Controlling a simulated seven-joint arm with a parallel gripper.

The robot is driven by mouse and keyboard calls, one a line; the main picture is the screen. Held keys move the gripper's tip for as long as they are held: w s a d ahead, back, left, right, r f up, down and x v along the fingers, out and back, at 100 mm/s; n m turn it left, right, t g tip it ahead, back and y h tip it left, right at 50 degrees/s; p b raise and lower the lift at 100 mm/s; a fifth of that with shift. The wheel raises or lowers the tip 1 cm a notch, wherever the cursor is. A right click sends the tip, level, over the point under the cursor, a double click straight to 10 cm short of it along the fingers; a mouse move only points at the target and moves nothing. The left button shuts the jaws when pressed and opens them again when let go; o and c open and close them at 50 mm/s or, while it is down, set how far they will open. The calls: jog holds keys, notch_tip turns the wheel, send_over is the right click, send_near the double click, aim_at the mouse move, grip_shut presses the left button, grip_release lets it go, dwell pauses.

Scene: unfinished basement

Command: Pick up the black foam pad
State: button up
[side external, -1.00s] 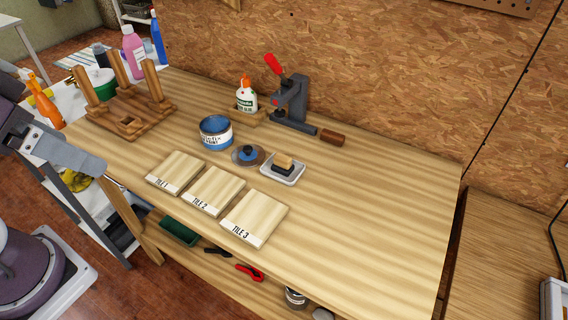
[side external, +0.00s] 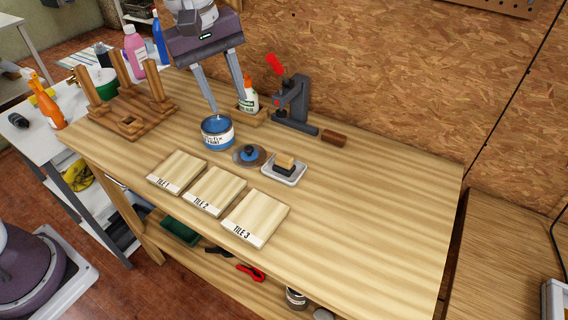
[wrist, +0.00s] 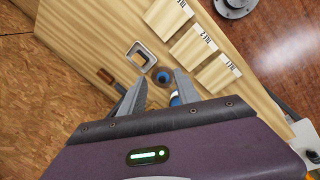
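The black foam pad (side external: 283,169), with a tan wooden block on top, sits in a small white tray (side external: 296,180) on the workbench in the side external view. The tray also shows in the wrist view (wrist: 131,50), up and left of the fingers. My gripper (side external: 231,110) is open, fingers pointing down, above the back of the bench near the blue can (side external: 217,143). It is to the left of the pad and apart from it. In the wrist view my open gripper (wrist: 161,88) shows nothing held between the fingers.
A round lid (side external: 240,160) lies between the can and the tray. Three tiles (side external: 216,190) lie in front. A glue bottle (side external: 250,93) and a clamp press (side external: 291,105) stand behind. A wooden rack (side external: 124,105) is at left. The bench's right side is clear.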

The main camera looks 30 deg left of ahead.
aim_at(283, 156)
jog(key=w+d+f+n, duration=0.1)
jog(key=w+f+n, duration=0.1)
jog(key=f, duration=0.3)
jog(key=w+d+f+n+g, duration=0.1)
jog(key=w+d+f+n, duration=0.1)
jog(key=w+f, duration=0.2)
jog(key=w+d+f+n, duration=0.2)
jog(key=w+f, duration=0.2)
jog(key=f, duration=0.3)
jog(key=shift+n+g, duration=0.4)
jog(key=f, duration=0.4)
jog(key=d+f, duration=0.1)
jog(key=f, duration=0.1)
jog(key=shift+f, duration=0.2)
grip_shut()
